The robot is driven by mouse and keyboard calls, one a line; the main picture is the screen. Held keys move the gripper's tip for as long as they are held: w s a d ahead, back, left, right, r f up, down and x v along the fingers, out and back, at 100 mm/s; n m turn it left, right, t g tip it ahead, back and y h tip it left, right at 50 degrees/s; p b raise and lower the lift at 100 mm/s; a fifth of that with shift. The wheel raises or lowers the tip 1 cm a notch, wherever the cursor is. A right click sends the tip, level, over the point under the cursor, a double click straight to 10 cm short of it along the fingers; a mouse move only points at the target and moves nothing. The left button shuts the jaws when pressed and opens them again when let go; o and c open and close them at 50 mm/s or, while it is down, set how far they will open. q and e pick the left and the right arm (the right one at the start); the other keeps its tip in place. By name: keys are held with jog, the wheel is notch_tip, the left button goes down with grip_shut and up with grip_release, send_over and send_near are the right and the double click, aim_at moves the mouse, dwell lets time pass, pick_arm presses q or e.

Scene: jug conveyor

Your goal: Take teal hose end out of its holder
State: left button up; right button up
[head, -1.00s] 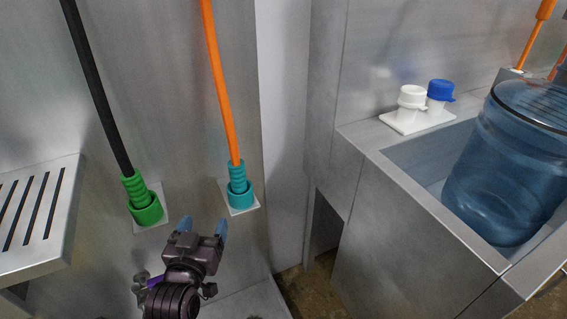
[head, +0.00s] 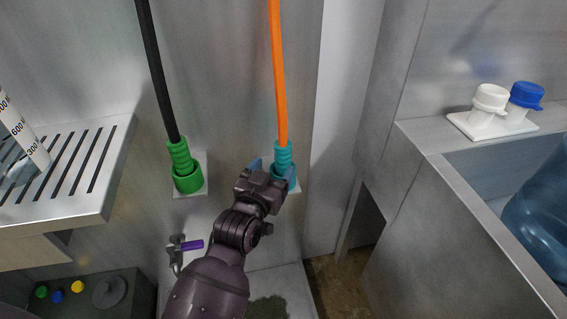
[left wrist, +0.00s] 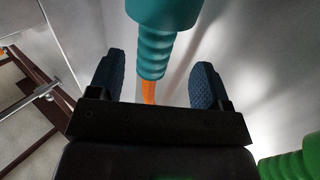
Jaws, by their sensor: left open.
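The teal hose end (head: 284,156) sits in its teal holder (head: 289,182) on the metal wall, with an orange hose (head: 279,75) running up from it. My left gripper (head: 272,172) is open at the holder, its blue fingertips on either side of the teal parts in the head view. In the left wrist view the ribbed teal hose end (left wrist: 154,52) shows between and beyond the two open fingers (left wrist: 154,82), with a gap on each side. Part of the holder is hidden behind the gripper in the head view. My right gripper is not in view.
A green hose end (head: 180,155) with a black hose sits in a green holder to the left. A slotted metal shelf (head: 85,165) is further left. A purple-handled tap (head: 190,245) is below. A sink counter (head: 440,180) with white and blue caps stands at right.

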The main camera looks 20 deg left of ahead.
aim_at(280, 164)
pick_arm(q)
jog(key=w, duration=0.2)
jog(key=w+b, duration=0.1)
jog(key=shift+w+d+f, duration=0.15)
jog(key=shift+w+d, duration=0.15)
jog(key=shift+w, duration=0.75)
jog(key=shift+r, duration=0.2)
jog(key=c, duration=1.1)
